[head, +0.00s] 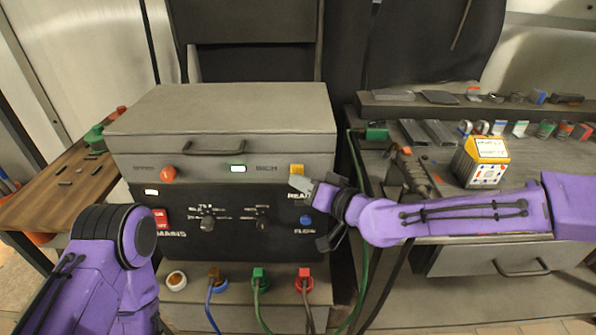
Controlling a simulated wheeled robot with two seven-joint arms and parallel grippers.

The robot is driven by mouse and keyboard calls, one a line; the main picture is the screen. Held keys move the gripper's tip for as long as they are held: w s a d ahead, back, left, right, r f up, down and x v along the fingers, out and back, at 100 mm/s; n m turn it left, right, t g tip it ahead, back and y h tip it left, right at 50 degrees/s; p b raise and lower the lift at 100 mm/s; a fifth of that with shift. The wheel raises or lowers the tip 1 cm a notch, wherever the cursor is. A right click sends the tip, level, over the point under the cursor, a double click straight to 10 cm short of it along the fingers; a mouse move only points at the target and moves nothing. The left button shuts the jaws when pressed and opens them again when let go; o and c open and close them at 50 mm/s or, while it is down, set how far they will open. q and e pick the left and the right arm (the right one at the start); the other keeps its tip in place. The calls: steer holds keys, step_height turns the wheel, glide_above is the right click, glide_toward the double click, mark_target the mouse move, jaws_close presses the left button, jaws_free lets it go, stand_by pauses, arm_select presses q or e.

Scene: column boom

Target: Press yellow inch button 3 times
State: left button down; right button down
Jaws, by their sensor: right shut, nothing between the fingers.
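My right gripper (300,184) comes in from the right and is shut and empty. Its fingertips are just below the yellow button in the picture; I cannot tell whether they touch it. The gripper covers part of the white lettering under the button. My left arm shows at the lower left, but its gripper is out of view.
The control box (220,110) also carries an orange knob (168,174), a lit green-white lamp (238,168), a red switch (160,217) and a blue button (306,219). Coloured cables plug in below. A yellow-topped box (482,160) stands on the right bench. A wooden table (50,200) is left.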

steer(key=shift+s, duration=0.3)
steer(key=shift+s, duration=0.1)
steer(key=shift+s+p, duration=0.3)
steer(key=shift+s, duration=2.1)
